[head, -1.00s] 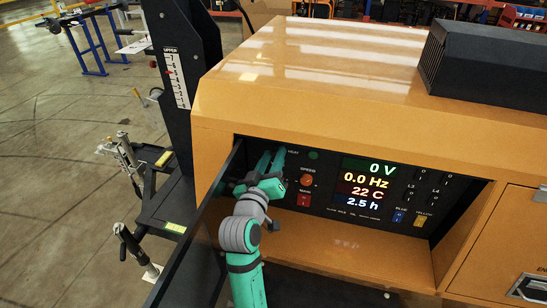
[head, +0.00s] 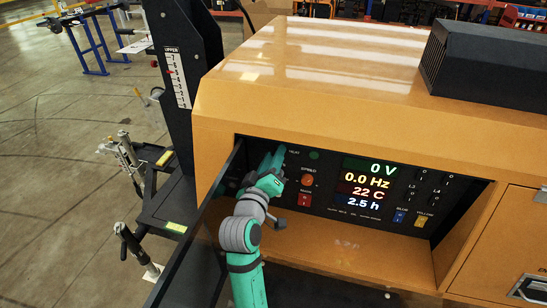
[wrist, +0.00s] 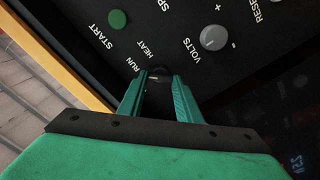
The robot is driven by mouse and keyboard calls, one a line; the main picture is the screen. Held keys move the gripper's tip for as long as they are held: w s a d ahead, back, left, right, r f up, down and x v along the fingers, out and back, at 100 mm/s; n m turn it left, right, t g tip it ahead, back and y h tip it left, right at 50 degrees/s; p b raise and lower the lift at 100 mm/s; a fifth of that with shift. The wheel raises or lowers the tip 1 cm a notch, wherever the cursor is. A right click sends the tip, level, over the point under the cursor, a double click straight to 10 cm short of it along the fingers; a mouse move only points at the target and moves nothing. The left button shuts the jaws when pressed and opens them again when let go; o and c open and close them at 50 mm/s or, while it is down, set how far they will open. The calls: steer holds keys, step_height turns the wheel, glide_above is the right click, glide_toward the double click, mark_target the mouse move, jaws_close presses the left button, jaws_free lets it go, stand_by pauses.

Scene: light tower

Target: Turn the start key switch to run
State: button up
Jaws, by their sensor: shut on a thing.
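The start key switch (wrist: 158,71) shows in the wrist view as a small dark knob on the black control panel, partly covered by my fingers. The labels RUN and HEAT are printed beside it. My gripper (wrist: 157,82) is shut on the switch, one green finger on each side. In the head view my gripper (head: 274,158) reaches into the panel recess at its left end and hides the switch. The exact position the switch points to cannot be read.
A green start button (wrist: 118,18) and a grey volts knob (wrist: 214,38) sit close to my fingers. The open dark panel door (head: 200,240) stands left of my arm. A lit display (head: 370,183) reads 0 V and 0.0 Hz. A shelf (head: 345,250) lies below the panel.

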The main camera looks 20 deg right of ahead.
steer(key=o, duration=1)
steer(key=shift+o, duration=0.2)
steer(key=v, duration=1.1)
steer(key=shift+w, duration=0.1)
